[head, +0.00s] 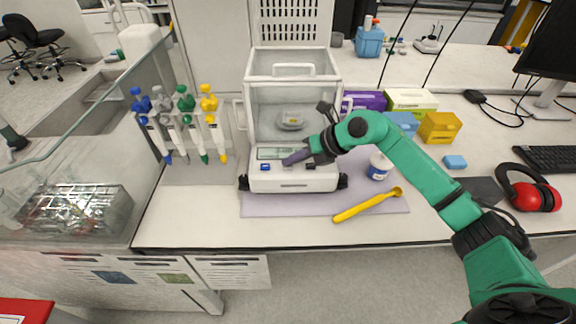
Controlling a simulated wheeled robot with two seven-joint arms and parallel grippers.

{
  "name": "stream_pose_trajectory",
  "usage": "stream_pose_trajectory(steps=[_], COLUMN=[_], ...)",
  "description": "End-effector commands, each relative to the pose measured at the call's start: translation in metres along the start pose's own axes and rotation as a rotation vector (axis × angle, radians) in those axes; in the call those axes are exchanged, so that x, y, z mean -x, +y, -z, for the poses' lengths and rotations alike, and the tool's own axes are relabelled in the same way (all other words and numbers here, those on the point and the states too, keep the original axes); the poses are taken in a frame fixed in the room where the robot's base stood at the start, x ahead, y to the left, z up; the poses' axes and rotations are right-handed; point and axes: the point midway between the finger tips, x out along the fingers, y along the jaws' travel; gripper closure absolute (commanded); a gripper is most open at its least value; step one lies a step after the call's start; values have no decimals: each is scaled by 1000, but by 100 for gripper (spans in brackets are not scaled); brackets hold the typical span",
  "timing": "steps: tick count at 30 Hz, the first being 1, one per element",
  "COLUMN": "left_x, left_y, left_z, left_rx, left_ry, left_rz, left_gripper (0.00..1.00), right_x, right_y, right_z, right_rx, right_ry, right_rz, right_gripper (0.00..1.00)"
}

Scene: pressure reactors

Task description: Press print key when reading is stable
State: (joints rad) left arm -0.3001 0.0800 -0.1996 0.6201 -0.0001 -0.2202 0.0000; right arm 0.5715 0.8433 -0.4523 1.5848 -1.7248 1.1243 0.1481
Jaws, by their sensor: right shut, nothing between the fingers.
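An analytical balance (293,184) with a glass draft shield (262,95) stands on a lilac mat (355,205) on the bench. A small object (291,119) sits on the pan inside the glass chamber. The front panel has a greenish display (270,154), whose digits are too small to read, and a blue key (265,167) at its left. My right gripper (287,161) is shut and empty, its tip low over the panel beside the display. I cannot tell whether it touches a key. Part of the panel is hidden behind it. My left gripper is not in view.
A rack of pipettes (185,120) stands left of the balance. A yellow spatula (367,205) and a small white-and-blue jar (379,166) are on the right of the mat. Coloured boxes (411,100), red ear muffs (531,195) and a keyboard (551,158) lie further right.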

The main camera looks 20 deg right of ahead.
Motion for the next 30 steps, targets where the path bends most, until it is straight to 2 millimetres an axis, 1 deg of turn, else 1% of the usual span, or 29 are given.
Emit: stream_pose_trajectory(steps=[14, 23, 30], left_x=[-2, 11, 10], left_y=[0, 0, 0], left_z=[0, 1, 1], left_rx=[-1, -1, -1], left_ry=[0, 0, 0], left_rz=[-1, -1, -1], left_gripper=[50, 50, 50], right_x=[-2, 9, 10], right_y=[-1, 7, 7], right_z=[2, -6, -7], right_rx=[0, -1, -1], right_ry=[2, 2, 1], right_rz=[1, 0, 0], right_gripper=[100, 100, 100])
